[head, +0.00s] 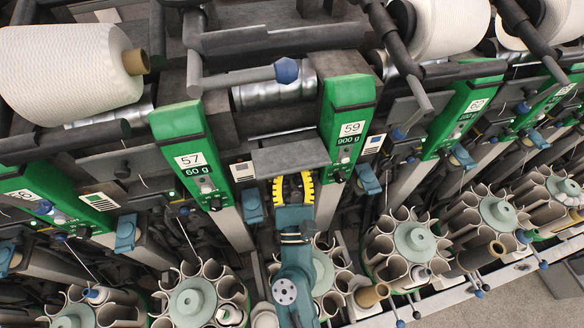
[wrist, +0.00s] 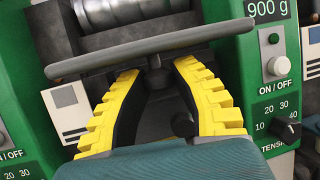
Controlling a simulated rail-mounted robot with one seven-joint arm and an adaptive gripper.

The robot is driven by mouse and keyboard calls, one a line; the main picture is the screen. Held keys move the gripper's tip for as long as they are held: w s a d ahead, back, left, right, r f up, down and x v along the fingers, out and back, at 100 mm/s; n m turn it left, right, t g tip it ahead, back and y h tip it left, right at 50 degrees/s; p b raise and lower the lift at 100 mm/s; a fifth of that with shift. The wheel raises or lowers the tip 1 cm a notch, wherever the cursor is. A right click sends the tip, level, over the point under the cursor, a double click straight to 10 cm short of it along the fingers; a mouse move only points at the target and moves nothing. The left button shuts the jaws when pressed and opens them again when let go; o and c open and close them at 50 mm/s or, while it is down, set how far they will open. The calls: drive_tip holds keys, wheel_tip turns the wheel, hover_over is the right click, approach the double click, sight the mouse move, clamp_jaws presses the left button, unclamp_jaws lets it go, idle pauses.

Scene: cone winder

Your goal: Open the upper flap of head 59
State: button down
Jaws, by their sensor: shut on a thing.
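Head 59 has a green housing (head: 347,92) with a "59" and "900 g" label; part of this housing (wrist: 265,45) shows at the right of the wrist view. Its upper flap (head: 290,155) is a grey plate left of that housing, jutting toward me. In the wrist view the flap (wrist: 165,48) appears nearly edge-on, as a thin bar across the fingertips. My gripper (head: 291,182) has yellow ribbed fingers at the flap's front edge. In the wrist view my gripper (wrist: 155,68) is shut on a small dark part at the flap; the exact contact is partly hidden.
Head 57's green housing (head: 187,155) stands close on the left. A metal drum (head: 272,92) lies behind the flap, and a grey bar with a blue knob (head: 286,70) hangs above it. A dark knob (wrist: 286,130) is near the right finger. Bobbin carousels (head: 192,302) crowd below.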

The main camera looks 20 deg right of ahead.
drive_tip(key=r+p, duration=0.1)
drive_tip(key=p, duration=0.3)
drive_tip(key=shift+r+g+y+p, duration=0.25)
drive_tip(key=shift+g+y+p, duration=0.05)
drive_tip(key=shift+p, duration=0.05)
drive_tip(key=p, duration=0.3)
drive_tip(key=shift+s+r+g+p, duration=0.1)
drive_tip(key=shift+s+g+p, duration=0.05)
drive_tip(key=shift+g+p, duration=0.2)
drive_tip(key=shift+p, duration=0.5)
drive_tip(key=shift+n+g+p, duration=0.25)
drive_tip(key=shift+n+p, duration=0.05)
drive_tip(key=shift+f, duration=0.4)
drive_tip(key=c, duration=0.8)
unclamp_jaws()
drive_tip(key=v, duration=1.2)
drive_tip(key=shift+r, duration=0.2)
